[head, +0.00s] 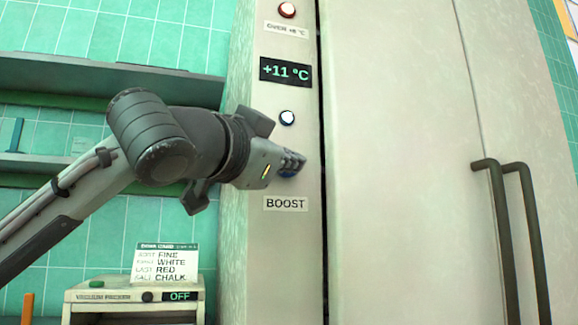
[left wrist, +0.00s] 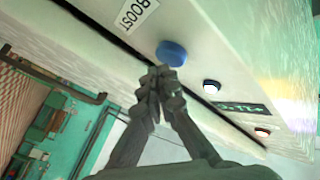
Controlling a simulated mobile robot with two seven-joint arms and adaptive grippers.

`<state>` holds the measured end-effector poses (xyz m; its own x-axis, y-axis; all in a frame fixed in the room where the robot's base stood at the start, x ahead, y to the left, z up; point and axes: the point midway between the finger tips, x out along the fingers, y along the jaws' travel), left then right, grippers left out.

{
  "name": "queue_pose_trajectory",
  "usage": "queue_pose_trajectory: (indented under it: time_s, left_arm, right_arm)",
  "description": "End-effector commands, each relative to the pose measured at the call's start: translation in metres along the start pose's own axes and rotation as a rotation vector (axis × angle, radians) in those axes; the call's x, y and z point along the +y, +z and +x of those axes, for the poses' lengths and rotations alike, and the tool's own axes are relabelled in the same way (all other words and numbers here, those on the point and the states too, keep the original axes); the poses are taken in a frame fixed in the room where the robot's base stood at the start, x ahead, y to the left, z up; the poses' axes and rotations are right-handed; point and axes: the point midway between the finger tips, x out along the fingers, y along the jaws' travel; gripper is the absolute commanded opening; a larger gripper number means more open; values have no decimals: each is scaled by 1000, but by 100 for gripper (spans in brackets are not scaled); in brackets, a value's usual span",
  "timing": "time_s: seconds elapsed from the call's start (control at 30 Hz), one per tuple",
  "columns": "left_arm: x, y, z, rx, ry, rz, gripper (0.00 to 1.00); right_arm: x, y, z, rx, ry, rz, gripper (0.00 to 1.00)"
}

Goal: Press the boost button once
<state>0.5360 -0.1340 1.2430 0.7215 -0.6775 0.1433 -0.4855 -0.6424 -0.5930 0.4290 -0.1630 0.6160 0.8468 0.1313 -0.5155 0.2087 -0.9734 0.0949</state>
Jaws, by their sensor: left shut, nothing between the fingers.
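The boost button is a blue round knob on the pale narrow panel, above the BOOST label (head: 286,203). In the head view the button (head: 288,173) is mostly covered by my left gripper (head: 292,163). My right gripper is not in view.
Above the button are a white lamp (head: 287,118), a display (head: 285,72) reading +11 °C and a red lamp (head: 287,10). Dark door handles (head: 515,230) stick out at the right. A vacuum packer (head: 130,297) reading OFF stands lower left, with a card (head: 165,264) on top.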

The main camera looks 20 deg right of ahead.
Motion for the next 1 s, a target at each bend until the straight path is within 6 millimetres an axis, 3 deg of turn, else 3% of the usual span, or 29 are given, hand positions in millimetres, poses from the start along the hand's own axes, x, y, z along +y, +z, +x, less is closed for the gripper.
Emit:
queue_pose_trajectory:
  time_s: [0.43, 1.0]
  left_arm:
    - [4, -4, -5, 2, 1, 1, 0]
    - [28, -28, -38, 2, 1, 1, 0]
  right_arm:
    - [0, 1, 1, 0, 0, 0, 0]
    - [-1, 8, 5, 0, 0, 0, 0]
